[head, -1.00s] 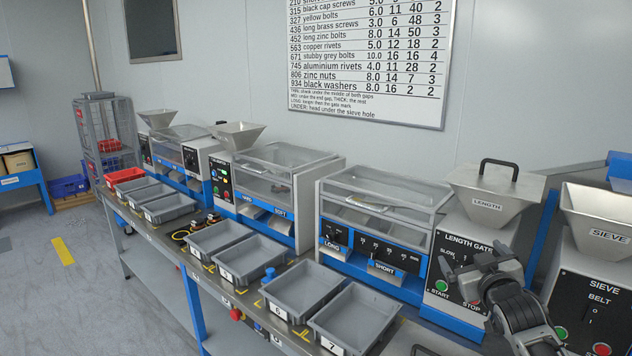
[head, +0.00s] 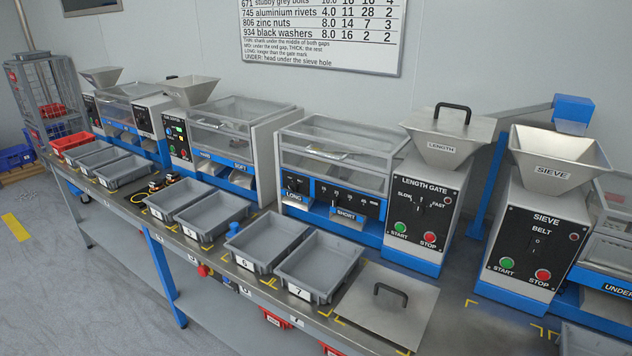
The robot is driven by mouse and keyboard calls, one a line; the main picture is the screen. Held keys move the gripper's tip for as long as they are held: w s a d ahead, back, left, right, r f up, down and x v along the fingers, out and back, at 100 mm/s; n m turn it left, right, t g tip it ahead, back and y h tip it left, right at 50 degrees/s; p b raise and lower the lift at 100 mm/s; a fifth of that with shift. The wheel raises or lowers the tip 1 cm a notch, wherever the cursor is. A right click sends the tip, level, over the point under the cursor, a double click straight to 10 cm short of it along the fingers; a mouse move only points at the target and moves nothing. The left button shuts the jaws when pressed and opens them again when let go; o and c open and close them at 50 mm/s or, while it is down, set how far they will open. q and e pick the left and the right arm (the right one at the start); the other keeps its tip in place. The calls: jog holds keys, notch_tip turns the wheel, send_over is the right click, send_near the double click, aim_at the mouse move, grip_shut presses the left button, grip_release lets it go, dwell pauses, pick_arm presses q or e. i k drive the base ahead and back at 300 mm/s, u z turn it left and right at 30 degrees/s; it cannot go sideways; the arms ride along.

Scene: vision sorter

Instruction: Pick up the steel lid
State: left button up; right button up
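A flat square steel lid (head: 372,318) with a black handle lies on the bench at the front, just right of the grey tray marked 7 (head: 318,268). A second steel lid (head: 470,125), also with a black handle, sits on the hopper marked LENGTH (head: 440,152). It covers at least the back of the hopper's top. Neither of my grippers is in view, and nothing is seen touching either lid.
The length gate box (head: 428,205) and the sieve box (head: 535,235) with its open hopper (head: 556,158) stand behind and right of the bench lid. Grey trays line the bench's front edge to the left. Bare bench (head: 455,285) lies right of the lid.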

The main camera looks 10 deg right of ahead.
aim_at(395, 305)
jog(key=k, duration=0.5)
jog(key=z, duration=0.4)
jog(key=i, duration=0.9)
jog(key=u, duration=0.7)
